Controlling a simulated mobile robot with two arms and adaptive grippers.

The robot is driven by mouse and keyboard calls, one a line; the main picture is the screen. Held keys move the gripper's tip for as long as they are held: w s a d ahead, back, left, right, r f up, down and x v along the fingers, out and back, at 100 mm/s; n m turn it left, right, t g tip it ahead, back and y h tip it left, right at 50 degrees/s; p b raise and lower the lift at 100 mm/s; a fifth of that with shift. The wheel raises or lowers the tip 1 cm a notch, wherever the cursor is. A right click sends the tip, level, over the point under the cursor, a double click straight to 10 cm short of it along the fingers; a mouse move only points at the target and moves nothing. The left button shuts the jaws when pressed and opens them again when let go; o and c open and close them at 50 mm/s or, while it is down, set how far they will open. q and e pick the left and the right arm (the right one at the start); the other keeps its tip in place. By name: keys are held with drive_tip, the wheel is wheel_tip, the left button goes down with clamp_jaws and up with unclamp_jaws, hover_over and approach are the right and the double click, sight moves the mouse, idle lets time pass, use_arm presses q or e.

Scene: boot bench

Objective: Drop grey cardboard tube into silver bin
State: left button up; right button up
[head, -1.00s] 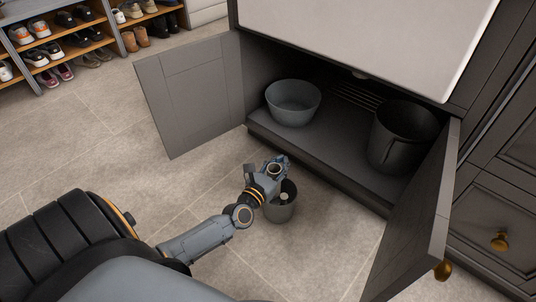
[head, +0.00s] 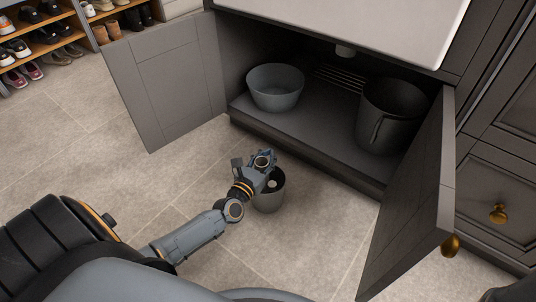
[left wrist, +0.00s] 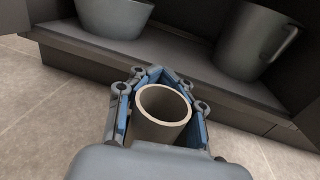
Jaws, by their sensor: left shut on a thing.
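My left gripper (head: 262,162) is shut on the grey cardboard tube (left wrist: 163,118), whose round open end faces the left wrist camera. The tube's upper rim also shows between the fingers in the head view. The silver bin (head: 269,203), a small grey open-topped bin, stands upright on the floor. The gripper overlaps the far left part of its rim in the head view. I cannot tell the tube's exact height above it. A small pale thing (head: 272,184) shows inside the bin. The bin is not visible in the left wrist view. My right gripper is not in view.
An open cabinet has a left door (head: 165,80) and a right door (head: 418,205) swung out. On its floor stand a grey basin (head: 275,90) and a dark bucket (head: 390,115). Shoe shelves (head: 45,50) are at top left.

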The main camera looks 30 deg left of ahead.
sight(258, 169)
use_arm(q)
drive_tip(key=o, duration=1.1)
drive_tip(key=shift+s, duration=0.1)
drive_tip(key=s, duration=1.1)
drive_tip(key=shift+s+d, duration=0.4)
